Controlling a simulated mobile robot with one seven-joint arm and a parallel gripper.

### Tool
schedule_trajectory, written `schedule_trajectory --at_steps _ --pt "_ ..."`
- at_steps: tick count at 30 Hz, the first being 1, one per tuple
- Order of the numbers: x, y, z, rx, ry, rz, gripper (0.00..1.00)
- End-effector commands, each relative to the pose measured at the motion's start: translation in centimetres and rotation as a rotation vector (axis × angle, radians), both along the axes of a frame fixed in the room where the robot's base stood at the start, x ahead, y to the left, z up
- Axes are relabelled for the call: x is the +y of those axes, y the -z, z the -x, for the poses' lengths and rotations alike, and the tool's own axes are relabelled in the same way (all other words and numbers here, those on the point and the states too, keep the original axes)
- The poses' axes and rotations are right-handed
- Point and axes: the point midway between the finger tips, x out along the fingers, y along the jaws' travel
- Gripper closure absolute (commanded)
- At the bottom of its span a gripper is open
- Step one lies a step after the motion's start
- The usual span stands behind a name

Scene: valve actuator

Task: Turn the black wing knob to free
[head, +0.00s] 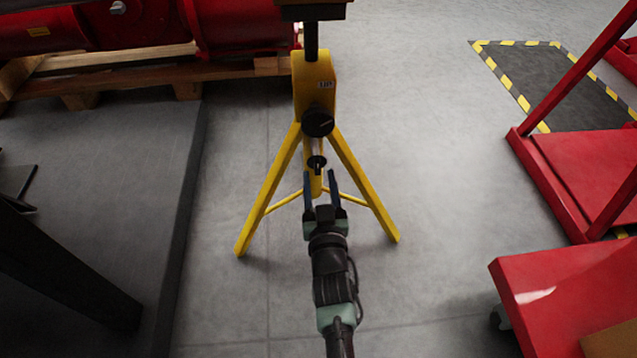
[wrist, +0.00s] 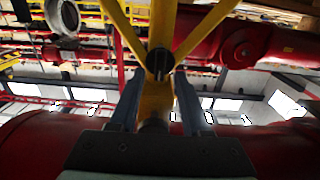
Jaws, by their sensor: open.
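A yellow tripod stand (head: 314,85) stands on the grey floor in the head view. A small black knob with a narrow wing (head: 316,162) sits on its front, below a larger round black knob (head: 317,122). My gripper (head: 321,174) is open, its two dark fingers pointing at the stand just short of the small wing knob, with nothing between them that I can see held. In the wrist view, a black knob (wrist: 159,62) shows beyond the open fingertips (wrist: 158,74), roughly centred between them. The wing's exact angle is too small to tell.
The tripod's splayed yellow legs (head: 269,190) flank my gripper. Red equipment on a wooden pallet (head: 150,73) lies at the back left. Red carts (head: 560,290) stand at the right. The floor around the stand is clear.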

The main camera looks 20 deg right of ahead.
Motion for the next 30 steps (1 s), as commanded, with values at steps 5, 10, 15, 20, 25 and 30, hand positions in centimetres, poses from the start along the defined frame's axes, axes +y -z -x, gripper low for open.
schedule_trajectory --at_steps 5,10,15,20,25,30 --pt "-0.5 0.3 -1.5 0.0 0.0 0.001 0.53" --pt "-0.6 0.1 -2.0 0.001 0.0 0.0 0.53" --pt "-0.6 0.0 -2.1 0.001 0.001 0.0 0.53" --pt "-0.6 0.0 -2.1 0.001 0.001 0.0 0.65" --pt "-0.6 0.0 -2.1 0.001 0.001 0.0 0.96" --pt "-0.6 0.0 -2.0 0.001 0.001 0.0 1.0"
